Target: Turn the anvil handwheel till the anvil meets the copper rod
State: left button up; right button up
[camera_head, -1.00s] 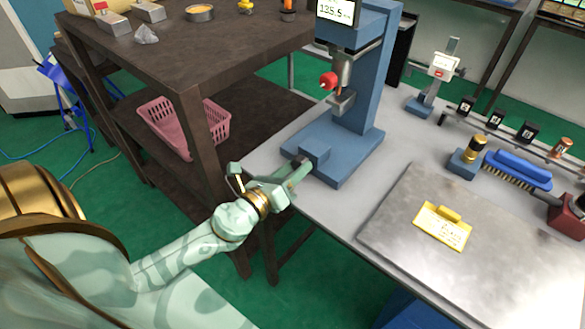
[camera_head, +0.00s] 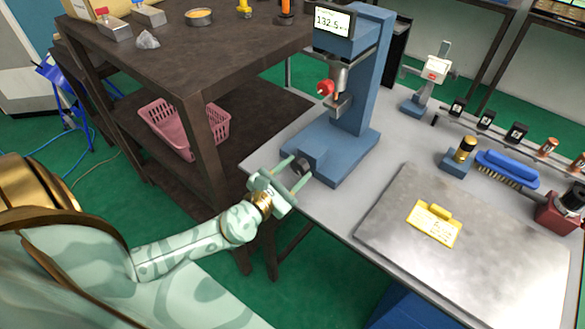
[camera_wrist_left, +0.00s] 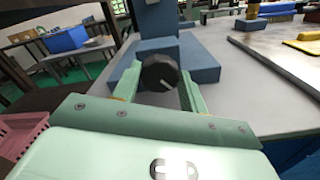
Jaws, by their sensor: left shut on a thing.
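The blue press (camera_head: 352,110) stands at the back left of the grey table, with a display (camera_head: 332,21) that seems to read 132.5. The black handwheel (camera_head: 303,167) sticks out of its base and shows a white mark in the left wrist view (camera_wrist_left: 160,72). My left gripper (camera_head: 299,166) is shut on the handwheel, one finger on each side of it. The copper rod (camera_head: 337,97) is small under the press head, just above the anvil (camera_head: 339,107). I cannot tell whether they touch. My right gripper is not in view.
A metal plate (camera_head: 470,270) with a yellow tag (camera_head: 434,222) lies at the front right. A blue brush (camera_head: 508,169), a gauge stand (camera_head: 430,80) and several small black blocks stand behind. A dark shelf (camera_head: 205,60) with a pink basket (camera_head: 186,128) is close on the left.

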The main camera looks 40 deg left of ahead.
pick_arm(q)
jog(key=m+p, duration=0.2)
jog(key=m, duration=0.2)
jog(key=shift+d+m, duration=0.1)
jog(key=shift+m, duration=0.2)
jog(key=m+p, duration=0.3)
jog(key=m, duration=0.2)
jog(key=shift+s+f+p, duration=0.1)
jog(key=shift+p, duration=0.2)
jog(key=m+p, duration=0.3)
jog(key=m, duration=0.2)
jog(key=shift+m, duration=0.4)
jog(key=shift+f+m+p, duration=0.15)
jog(key=shift+m+p, duration=0.75)
jog(key=shift+m, duration=1)
jog(key=o, duration=1)
jog(key=shift+c, duration=0.2)
jog(key=shift+f, duration=0.1)
